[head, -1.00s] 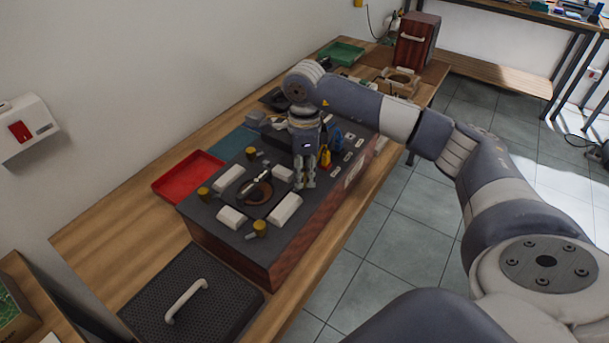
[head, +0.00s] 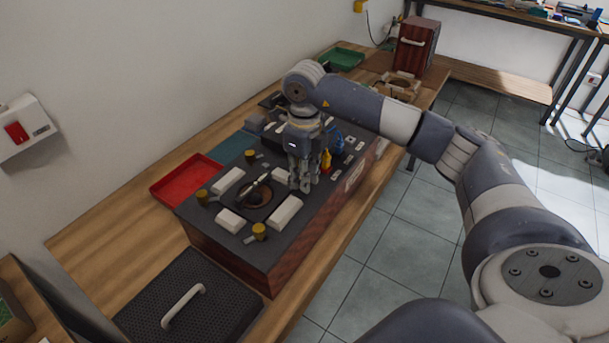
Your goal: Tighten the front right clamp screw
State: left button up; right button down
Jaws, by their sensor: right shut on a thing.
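A dark hi-fi box (head: 228,245) with wooden sides stands on the bench. Its top carries a round opening (head: 254,193) with white clamp blocks (head: 285,211) around it. Brass-coloured clamp screws show at the left (head: 203,197), near (head: 259,232) and far (head: 250,156) corners of this group. My right gripper (head: 302,186) points down at the remaining, right-hand corner. It is shut on the clamp screw there, which its fingers hide almost wholly. My left gripper is out of view.
A yellow-handled tool (head: 326,160) and a blue object (head: 336,139) stand close behind my right gripper. A red tray (head: 187,178) lies left of the box. A black perforated cover (head: 222,306) with a white handle lies in front. Bare bench top shows at the left.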

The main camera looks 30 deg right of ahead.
jog(key=shift+w, duration=0.1)
dwell(0.3)
jog(key=c, duration=1.4)
grip_release()
jog(key=shift+r, duration=0.1)
notch_tip(320, 180, up, 12)
jog(key=shift+f, duration=0.1)
